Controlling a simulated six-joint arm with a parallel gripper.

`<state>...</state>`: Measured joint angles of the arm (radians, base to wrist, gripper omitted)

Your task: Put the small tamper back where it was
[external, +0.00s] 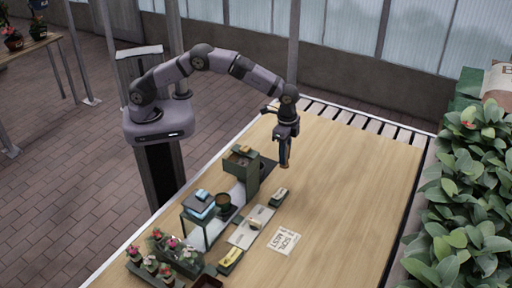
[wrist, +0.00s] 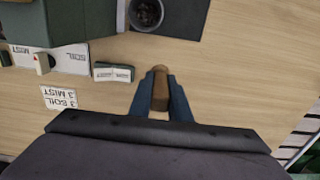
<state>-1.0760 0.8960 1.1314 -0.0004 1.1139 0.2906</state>
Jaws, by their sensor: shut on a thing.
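The small tamper, a brown wooden piece with a rounded end, shows in the wrist view (wrist: 159,82) between the fingers of my gripper (wrist: 161,94). The two blue-grey fingers are shut on it from either side. In the external view my gripper (external: 285,146) points down over the table, with the tamper (external: 285,160) at its tips. The tamper is roughly upright, and I cannot tell whether its lower end touches the table. The green box (external: 251,181) stands left of and nearer the camera than my gripper.
A round cup with dark contents (wrist: 147,13) stands beside the green box in the wrist view. A small labelled block (wrist: 113,72), a white board (external: 243,238) and a printed card (external: 285,240) lie nearby. Potted plants (external: 152,265) stand at the near left. The table's right side is clear.

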